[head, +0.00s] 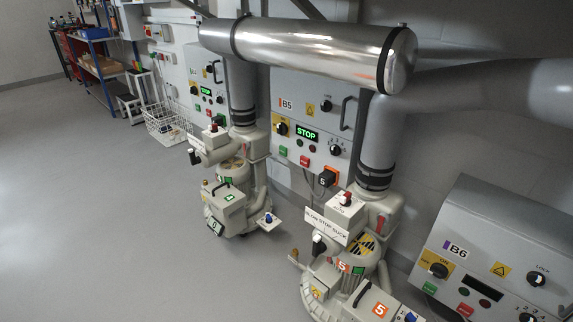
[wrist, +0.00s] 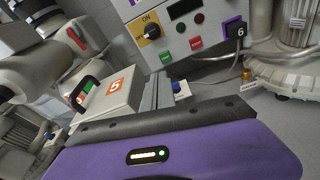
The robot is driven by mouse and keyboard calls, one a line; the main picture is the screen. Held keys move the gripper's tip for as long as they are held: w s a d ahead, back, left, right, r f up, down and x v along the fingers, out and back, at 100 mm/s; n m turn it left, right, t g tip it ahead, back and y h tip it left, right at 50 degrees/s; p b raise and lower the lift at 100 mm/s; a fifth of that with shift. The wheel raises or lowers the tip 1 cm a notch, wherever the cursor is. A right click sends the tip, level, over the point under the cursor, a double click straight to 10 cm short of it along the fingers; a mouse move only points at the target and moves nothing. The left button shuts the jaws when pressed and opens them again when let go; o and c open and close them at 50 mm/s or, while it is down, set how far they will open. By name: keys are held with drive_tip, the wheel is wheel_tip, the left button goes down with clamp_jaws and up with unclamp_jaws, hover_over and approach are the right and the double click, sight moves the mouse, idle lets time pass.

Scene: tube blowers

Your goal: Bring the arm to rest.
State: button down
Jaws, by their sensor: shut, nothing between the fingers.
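My gripper (wrist: 160,80) shows in the wrist view, its purple housing with a small lit strip and green light filling the bottom. Its narrow grey fingers are together beyond the dark edge, with nothing between them. Beyond them is the blower box marked 5 (wrist: 106,92), with a black handle. Whether the fingers touch it I cannot tell. My arm and gripper do not show in the head view.
In the head view, blower 5 (head: 349,267) stands at the front, another blower (head: 236,190) behind it. Panel B5 (head: 310,87) reads STOP; panel B6 (head: 485,268) is at right. A steel cylinder (head: 310,50) hangs above. Grey floor (head: 90,200) at left is open.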

drive_tip(key=s+a+f+m+g+y, duration=0.1)
drive_tip(key=s+a+f+m+y, duration=0.25)
drive_tip(key=s, duration=0.45)
drive_tip(key=s+a+f+m+g+y, duration=0.1)
drive_tip(key=s+a+f+m+y, duration=0.2)
drive_tip(key=s, duration=0.5)
drive_tip(key=s+a+r+m+t+y, duration=0.1)
drive_tip(key=s+a+r+m+y, duration=0.25)
drive_tip(key=s+r+m, duration=0.55)
drive_tip(key=s+r+m+t+p, duration=0.2)
drive_tip(key=r+m+p, duration=0.2)
drive_tip(key=r+p, duration=1.1)
drive_tip(key=s+r+m+t+p, duration=0.2)
drive_tip(key=r+p, duration=1.3)
drive_tip(key=r, duration=2.3)
drive_tip(key=s+m, duration=0.1)
drive_tip(key=m, duration=0.2)
drive_tip(key=shift+y, duration=0.4)
